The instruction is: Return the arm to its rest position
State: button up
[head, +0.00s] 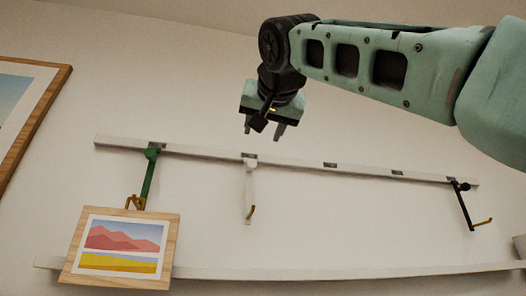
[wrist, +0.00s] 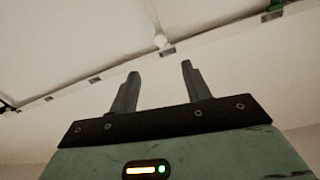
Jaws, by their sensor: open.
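My gripper (head: 264,129) hangs at the end of my raised green arm, fingers pointing down, in the upper middle of the head view. In the wrist view my gripper (wrist: 158,85) shows two dark fingers spread apart with nothing between them. It appears above the white rail (head: 290,158) in the head view, over the white hook, and does not hold anything. How far it is from the wall I cannot tell.
A framed landscape picture (head: 122,248) hangs from the green hook (head: 149,180) at left. The white hook (head: 249,190) and black hook (head: 463,205) are empty. A lower ledge (head: 350,270) runs along the wall. A larger frame (head: 40,110) is at far left.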

dwell(0.4)
jog(key=w+a+f+n+g, duration=0.1)
jog(key=w+f+g, duration=0.1)
jog(key=f, duration=0.6)
jog(key=w+a+f+n+g+y, duration=0.1)
jog(key=w+f+n+g, duration=0.15)
jog(key=f, duration=0.65)
jog(key=w+a+f+n+g, duration=0.1)
jog(key=w+f+g, duration=0.15)
jog(key=f, duration=0.55)
jog(key=s+d+f+n+g, duration=0.1)
jog(key=s+f+g, duration=0.15)
jog(key=f, duration=0.65)
jog(key=s+f+n+g, duration=0.15)
jog(key=s+f, duration=0.25)
jog(key=f, duration=0.5)
jog(key=s+d+f+g+h, duration=0.1)
jog(key=s+d+f+g, duration=0.1)
jog(key=s+d+f, duration=0.2)
jog(key=s+d+f+g+h, duration=0.1)
jog(key=s+d+f, duration=0.4)
jog(key=s+f, duration=0.6)
jog(key=s+d+f+g+h, duration=0.1)
jog(key=s+d+f+g, duration=0.2)
jog(key=s+d+f, duration=0.2)
notch_tip(320, 180, down, 6)
jog(key=s, duration=0.3)
jog(key=shift+d+f+n+g, duration=0.15)
jog(key=shift+f+n+g, duration=0.1)
jog(key=shift+n+g, duration=0.15)
